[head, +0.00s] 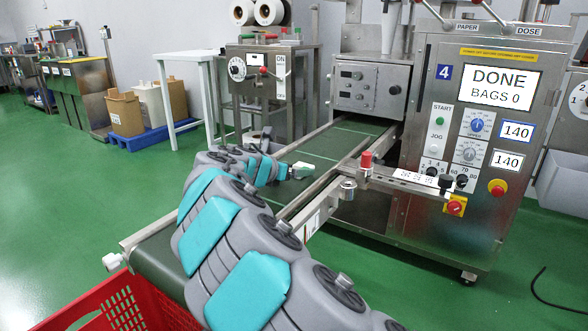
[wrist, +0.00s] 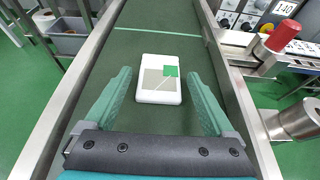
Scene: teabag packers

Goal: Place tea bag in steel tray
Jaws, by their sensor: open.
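The tea bag (wrist: 160,93) is a white, rounded rectangular packet with a beige window and a green tag. In the wrist view it lies flat on the dark green conveyor belt (wrist: 158,28). My gripper (wrist: 159,76) is open, with one green finger on each side of the tea bag and a gap on both sides. In the head view my gripper (head: 298,171) is low over the belt, and a pale piece shows at its tip; I cannot tell whether that is the tea bag. I cannot make out a steel tray in either view.
Metal rails (wrist: 236,75) edge the belt on both sides. A red button post (head: 366,161) stands by the right rail. The packing machine (head: 480,130) reads "DONE BAGS 0". A red crate (head: 120,304) sits at the front left. Green floor is open to the left.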

